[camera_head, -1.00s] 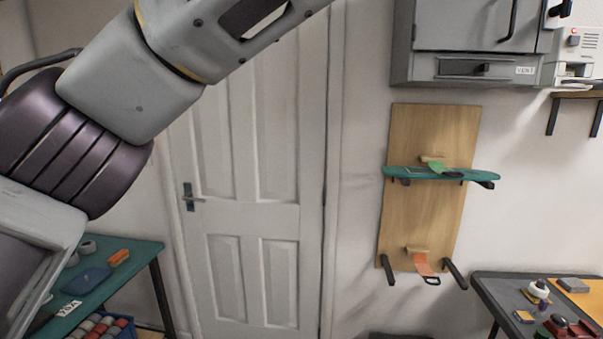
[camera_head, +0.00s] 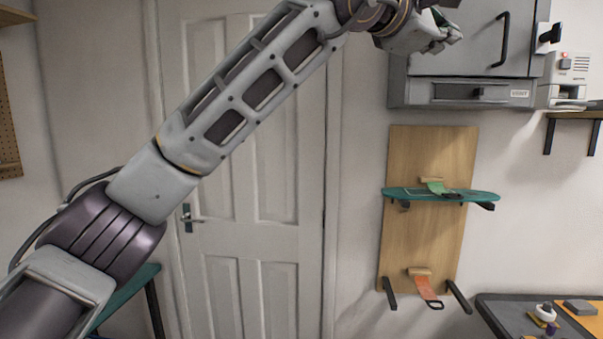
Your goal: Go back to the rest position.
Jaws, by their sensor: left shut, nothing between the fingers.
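My left arm reaches from the lower left up across the door to the upper middle. My left gripper (camera_head: 440,38) is at its end, in front of the grey cabinet at the top. Its fingers look closed together with nothing between them. It touches nothing that I can make out. My right gripper is not in view.
A white door (camera_head: 265,235) stands behind my arm. A wooden wall panel (camera_head: 425,160) holds a teal board (camera_head: 470,194) on pegs, with two empty pegs below. A grey cabinet (camera_head: 470,70) hangs above. A dark table (camera_head: 500,312) with small items is at lower right.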

